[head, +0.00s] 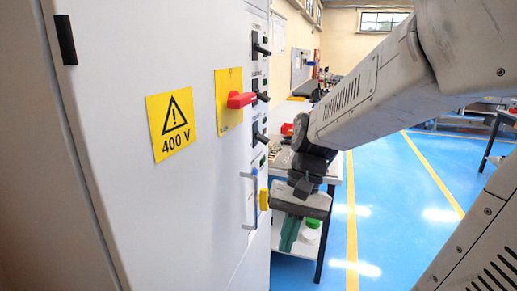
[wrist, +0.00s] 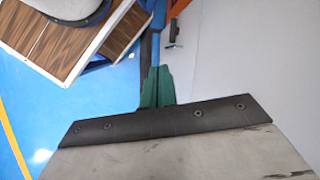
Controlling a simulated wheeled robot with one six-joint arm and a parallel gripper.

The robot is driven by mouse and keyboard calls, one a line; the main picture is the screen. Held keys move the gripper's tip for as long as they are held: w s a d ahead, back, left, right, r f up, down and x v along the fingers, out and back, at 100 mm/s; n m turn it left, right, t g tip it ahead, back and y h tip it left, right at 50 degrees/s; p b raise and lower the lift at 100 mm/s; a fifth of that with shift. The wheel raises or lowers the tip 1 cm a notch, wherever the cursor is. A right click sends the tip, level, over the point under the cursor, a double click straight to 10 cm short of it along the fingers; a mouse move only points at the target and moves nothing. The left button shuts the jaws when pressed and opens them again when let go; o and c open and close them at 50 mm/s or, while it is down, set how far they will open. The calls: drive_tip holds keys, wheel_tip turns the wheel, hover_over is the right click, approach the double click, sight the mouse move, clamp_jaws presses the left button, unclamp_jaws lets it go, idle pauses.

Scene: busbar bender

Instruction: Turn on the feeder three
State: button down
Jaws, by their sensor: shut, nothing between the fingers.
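A pale grey cabinet (head: 130,215) fills the left of the head view. Several black rotary switches, including an upper (head: 260,50), a middle (head: 263,97) and a lower one (head: 261,138), run down its right-hand face with small displays and labels too small to read. I cannot tell which is feeder three. My gripper (head: 288,240) hangs low to the right of this face, below the switches, its green fingers pointing down. In the wrist view the green fingers (wrist: 158,88) are together and empty, apart from the pale panel (wrist: 245,60) at right, where a small dark fitting (wrist: 172,34) shows.
A red handle (head: 241,100) on a yellow plate and a 400 V warning sign (head: 171,124) are on the cabinet. A pale blue bar handle (head: 252,200) and yellow block (head: 264,199) stand near my gripper. A bench (head: 333,168) is behind; blue floor (head: 390,215) is open at right.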

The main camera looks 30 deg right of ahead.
drive_tip(key=w+d+f+m+t+y, duration=0.1)
drive_tip(key=w+d+f+m+y, duration=0.1)
drive_tip(key=w+m+y, duration=0.25)
drive_tip(key=m+t+y, duration=0.3)
drive_tip(key=m+t, duration=1.3)
drive_tip(key=m, duration=0.1)
approach(255, 155)
drive_tip(key=v, duration=0.3)
drive_tip(key=shift+d+r, duration=0.25)
drive_tip(key=shift+d, duration=0.1)
drive_tip(key=x, duration=0.9)
drive_tip(key=shift+w+a+f, duration=0.2)
drive_tip(key=shift+a, duration=0.1)
drive_tip(key=r, duration=0.3)
drive_tip(key=shift+s+d, duration=0.35)
drive_tip(key=shift+s, duration=0.05)
drive_tip(key=shift+s+d+r, duration=0.15)
drive_tip(key=shift+r, duration=0.15)
